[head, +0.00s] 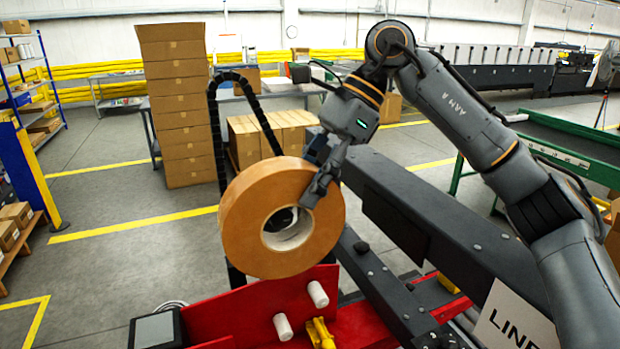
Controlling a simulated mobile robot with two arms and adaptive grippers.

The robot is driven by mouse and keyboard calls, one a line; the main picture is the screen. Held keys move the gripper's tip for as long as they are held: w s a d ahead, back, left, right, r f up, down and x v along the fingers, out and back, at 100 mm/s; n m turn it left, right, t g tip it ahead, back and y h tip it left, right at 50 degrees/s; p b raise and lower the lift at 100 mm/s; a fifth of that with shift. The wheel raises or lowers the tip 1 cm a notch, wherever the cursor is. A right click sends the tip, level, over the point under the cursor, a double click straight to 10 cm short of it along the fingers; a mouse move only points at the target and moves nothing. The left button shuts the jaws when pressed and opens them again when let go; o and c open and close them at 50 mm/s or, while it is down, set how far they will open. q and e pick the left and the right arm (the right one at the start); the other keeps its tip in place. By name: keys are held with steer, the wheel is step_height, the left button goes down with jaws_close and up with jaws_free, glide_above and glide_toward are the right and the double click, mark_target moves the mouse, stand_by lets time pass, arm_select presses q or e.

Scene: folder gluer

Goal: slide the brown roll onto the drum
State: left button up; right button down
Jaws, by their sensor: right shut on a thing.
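The brown roll (240,209) is a wide tape ring standing on edge, its flat face towards me, in the middle of the head view. My right gripper (316,192) is shut on the ring's right side, with one finger lying across the face near the hole. A pale, rounded white part (288,232) shows inside the hole. I cannot tell whether it is the drum or the roll's own core, nor whether the roll is around a drum. What lies behind the roll is hidden. My left gripper is not in view.
Below the roll is a red machine plate (215,300) with two white pegs (318,294) and a yellow part (321,334). A long dark beam (430,220) runs behind on the right. A black cable chain (217,150) rises at left. Stacked cartons (180,110) stand farther back.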

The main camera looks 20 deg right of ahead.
steer(key=shift+w+r+p, duration=0.15)
steer(key=shift+w+p, duration=0.5)
steer(key=shift+w, duration=0.35)
steer(key=shift+a, duration=0.1)
stand_by(0.3)
steer(key=shift+w+r+p, duration=0.1)
steer(key=shift+w+p, duration=0.15)
steer(key=shift+p, duration=0.15)
steer(key=shift+w+p, duration=1.65)
steer(key=shift+w, duration=0.35)
steer(key=shift+w, duration=0.1)
